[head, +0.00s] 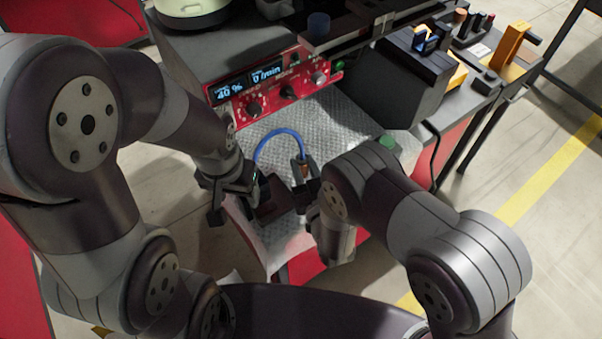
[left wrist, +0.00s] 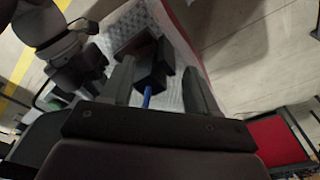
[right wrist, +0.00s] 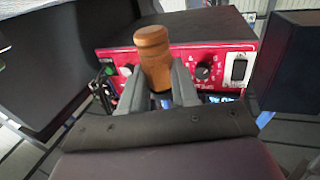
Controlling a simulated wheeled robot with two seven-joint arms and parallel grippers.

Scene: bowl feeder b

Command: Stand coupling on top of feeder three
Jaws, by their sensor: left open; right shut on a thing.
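My right gripper (head: 304,174) is shut on a brown stepped cylinder (right wrist: 154,55), which looks like the coupling. In the right wrist view it stands up between the fingertips (right wrist: 160,85), in front of a red control panel. In the head view only a small part of the cylinder (head: 304,166) shows. My left gripper (head: 250,187) is open over the mat, to the left of the right one. In the left wrist view a black block (left wrist: 152,66) lies between its spread fingers, with a blue hose (left wrist: 147,98) near it. I cannot tell which thing is feeder three.
The red control panel (head: 268,85) stands behind the grey textured mat (head: 330,118). The blue hose arches (head: 277,131) between the grippers. A dark box (head: 400,85) stands at the right, and a green button (head: 387,142) is near the mat's right edge. The mat's middle is clear.

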